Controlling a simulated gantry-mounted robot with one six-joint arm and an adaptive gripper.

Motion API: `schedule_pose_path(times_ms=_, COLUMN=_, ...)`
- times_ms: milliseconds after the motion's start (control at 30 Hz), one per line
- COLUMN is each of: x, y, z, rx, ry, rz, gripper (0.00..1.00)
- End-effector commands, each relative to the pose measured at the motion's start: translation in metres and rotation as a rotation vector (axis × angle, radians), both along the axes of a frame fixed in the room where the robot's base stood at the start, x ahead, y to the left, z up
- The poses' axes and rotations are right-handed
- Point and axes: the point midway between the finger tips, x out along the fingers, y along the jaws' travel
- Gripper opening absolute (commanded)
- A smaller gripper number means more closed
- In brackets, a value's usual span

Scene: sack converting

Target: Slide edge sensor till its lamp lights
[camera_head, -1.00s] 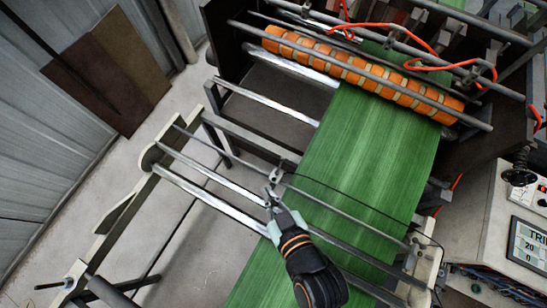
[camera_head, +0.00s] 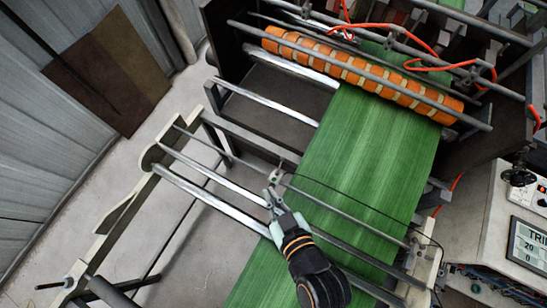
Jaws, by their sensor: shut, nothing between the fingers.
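The edge sensor (camera_head: 278,174) is a small grey block on a thin rod at the left edge of the green web (camera_head: 372,150). A thin black cable runs from it across the web to the right. No lit lamp can be made out on it at this size. My gripper (camera_head: 271,192) is shut and empty, with its fingertips just below the sensor. Whether the fingertips touch the sensor I cannot tell. My wrist hides part of the web and the rollers underneath.
Silver rollers (camera_head: 210,197) and rods cross left of the web. An orange banded roller (camera_head: 360,75) lies across the web higher up. A control panel with a display (camera_head: 527,245) stands at right. Bare floor shows at left.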

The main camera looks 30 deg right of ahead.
Motion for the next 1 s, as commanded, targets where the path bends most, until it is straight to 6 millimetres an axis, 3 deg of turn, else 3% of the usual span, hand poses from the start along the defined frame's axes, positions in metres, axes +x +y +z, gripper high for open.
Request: schedule_pose_path(times_ms=1000, x=-0.0056, y=-0.0041, z=0.0, rx=0.0, ry=0.001, rz=-0.001, gripper=0.0)
